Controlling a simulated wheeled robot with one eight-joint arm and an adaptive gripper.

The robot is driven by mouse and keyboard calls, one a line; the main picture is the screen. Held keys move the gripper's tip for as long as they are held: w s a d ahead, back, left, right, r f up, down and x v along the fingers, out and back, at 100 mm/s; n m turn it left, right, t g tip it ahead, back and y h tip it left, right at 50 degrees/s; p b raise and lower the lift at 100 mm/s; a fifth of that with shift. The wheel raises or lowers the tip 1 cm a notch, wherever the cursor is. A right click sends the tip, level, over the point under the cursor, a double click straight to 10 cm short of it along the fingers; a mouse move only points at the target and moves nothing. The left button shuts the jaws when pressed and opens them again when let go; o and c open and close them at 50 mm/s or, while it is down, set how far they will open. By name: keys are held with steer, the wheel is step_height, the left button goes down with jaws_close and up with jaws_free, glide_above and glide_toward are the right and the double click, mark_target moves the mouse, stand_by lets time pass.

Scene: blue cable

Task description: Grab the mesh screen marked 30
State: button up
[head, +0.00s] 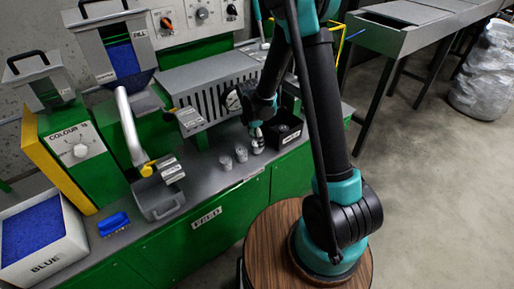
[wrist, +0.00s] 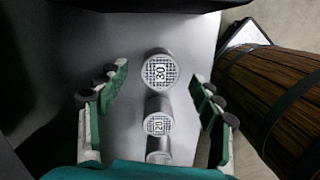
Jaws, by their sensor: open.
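The mesh screen marked 30 (wrist: 160,71) is a small round grey cylinder with a mesh top, standing upright in the wrist view. A similar screen marked 20 (wrist: 157,124) stands just below it in the picture, and a third cylinder (wrist: 158,157) is partly hidden at the lower edge. My gripper (wrist: 160,82) is open, with one green-padded finger on each side of the 30 screen, apart from it. In the head view my gripper (head: 257,127) is low over the grey bench, beside two small cylinders (head: 233,158); their marks are not legible there.
A black box (head: 288,131) stands close right of my gripper on the bench (head: 215,183). A slotted grey housing (head: 212,84) stands behind.

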steer(key=shift+d+f, duration=0.1)
steer(key=shift+f, duration=1.05)
steer(key=shift+c, duration=0.3)
steer(key=c, duration=1.3)
steer(key=shift+r, duration=0.1)
